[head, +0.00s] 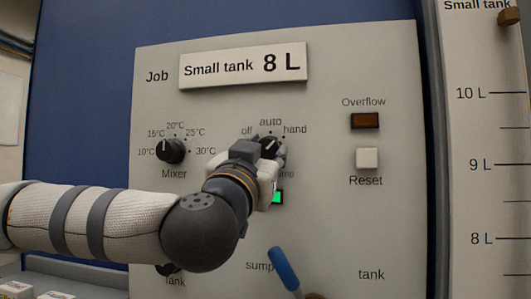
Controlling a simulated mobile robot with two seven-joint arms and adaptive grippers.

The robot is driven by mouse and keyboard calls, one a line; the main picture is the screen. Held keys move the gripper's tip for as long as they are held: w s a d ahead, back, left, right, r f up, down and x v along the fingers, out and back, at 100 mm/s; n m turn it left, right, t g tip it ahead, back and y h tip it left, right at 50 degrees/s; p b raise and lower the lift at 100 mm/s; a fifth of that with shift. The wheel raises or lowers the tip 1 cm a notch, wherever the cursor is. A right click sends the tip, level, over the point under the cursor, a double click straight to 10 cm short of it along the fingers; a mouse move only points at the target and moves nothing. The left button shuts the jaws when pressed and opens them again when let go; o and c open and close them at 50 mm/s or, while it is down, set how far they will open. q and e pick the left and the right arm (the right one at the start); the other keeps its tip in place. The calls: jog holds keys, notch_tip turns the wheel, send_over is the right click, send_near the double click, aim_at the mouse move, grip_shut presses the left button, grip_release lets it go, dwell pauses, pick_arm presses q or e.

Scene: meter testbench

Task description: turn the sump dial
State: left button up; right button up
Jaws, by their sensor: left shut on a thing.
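A black dial (269,146) with the marks off, auto and hand sits on the grey panel, right of the middle of the head view. The label under it is mostly hidden by my gripper; only its end, "mp", shows. The dial's white pointer leans slightly right of straight up, near auto. My left gripper (268,157) is shut on this dial, with its fingers around the knob. The word "sump" (258,266) is printed low on the panel, beside a blue handle. My right gripper is not in view.
The Mixer dial (171,150) is left of my gripper. A green lamp (277,197) glows just below my gripper. The Overflow lamp (365,121) and Reset button (367,158) are to the right. A blue handle (284,269) sticks out low. Another dark knob (168,269) is under my forearm.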

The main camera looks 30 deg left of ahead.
pick_arm(q)
jog(key=shift+c, duration=0.6)
jog(key=shift+n, duration=0.5)
jog(key=n+y, duration=0.1)
jog(key=n, duration=0.2)
jog(key=n+y, duration=0.2)
jog(key=shift+d+n+g, duration=0.15)
jog(key=shift+n+g, duration=0.25)
jog(key=n+g+y, duration=0.1)
jog(key=n, duration=0.2)
jog(key=n+g+y, duration=0.1)
jog(key=n+y, duration=0.1)
jog(key=n, duration=0.1)
jog(key=shift+d+r+n, duration=0.1)
jog(key=shift+n, duration=0.2)
jog(key=n+g, duration=0.1)
jog(key=n, duration=0.1)
jog(key=n+g+y, duration=0.1)
jog(key=n, duration=0.2)
jog(key=shift+w+d+r+n+y, duration=0.1)
jog(key=shift+n+y, duration=0.2)
jog(key=n+g, duration=0.1)
jog(key=n, duration=0.3)
jog(key=shift+r+g, duration=0.1)
jog(key=shift+g, duration=0.3)
jog(key=shift+n, duration=0.4)
